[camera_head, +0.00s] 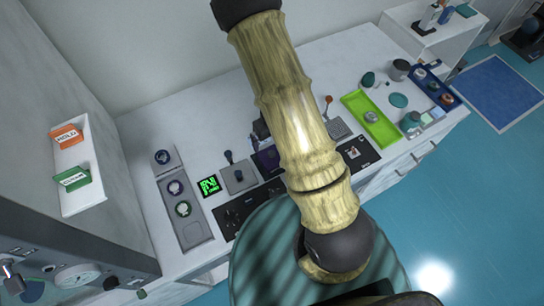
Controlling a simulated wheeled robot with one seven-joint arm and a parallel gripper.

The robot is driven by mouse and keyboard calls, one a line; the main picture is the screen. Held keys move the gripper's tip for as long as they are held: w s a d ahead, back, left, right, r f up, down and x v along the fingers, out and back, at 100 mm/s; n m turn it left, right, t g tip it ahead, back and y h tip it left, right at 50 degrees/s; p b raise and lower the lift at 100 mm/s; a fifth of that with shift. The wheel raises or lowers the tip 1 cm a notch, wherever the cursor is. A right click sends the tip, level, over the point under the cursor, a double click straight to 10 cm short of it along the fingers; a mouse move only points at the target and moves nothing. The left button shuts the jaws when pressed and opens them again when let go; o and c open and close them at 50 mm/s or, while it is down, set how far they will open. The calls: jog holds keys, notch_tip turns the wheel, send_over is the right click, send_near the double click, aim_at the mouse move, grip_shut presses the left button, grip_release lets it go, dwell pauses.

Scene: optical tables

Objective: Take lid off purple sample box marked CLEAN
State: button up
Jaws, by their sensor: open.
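No purple sample box marked CLEAN can be made out for certain. A small dark purple item (267,159) sits on the white table, partly hidden behind my arm; I cannot tell whether it is a box or has a lid. A green sign (72,178) stands on a white shelf at the left, its lettering too small to read surely. An orange sign (66,137) above it seems to read HOLD. My pale, ribbed arm crosses the middle of the view and hides part of the table. My gripper is not in view.
The white table (200,102) holds a grey tray with round parts (188,222), a lit green display (209,186), a lime green tray (381,129) and a blue tray (451,102). A grey cabinet with a dial (78,277) stands at lower left. Teal floor (460,200) at right is clear.

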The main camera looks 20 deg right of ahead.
send_over(272, 154)
notch_tip(272, 154, down, 5)
jog(key=shift+s+d+b, duration=0.1)
jog(key=shift+b, duration=0.3)
jog(key=shift+f+p, duration=0.4)
jog(key=shift+f, duration=2.2)
jog(key=c, duration=1)
jog(key=shift+r, duration=0.1)
notch_tip(272, 154, up, 18)
jog(key=p, duration=0.3)
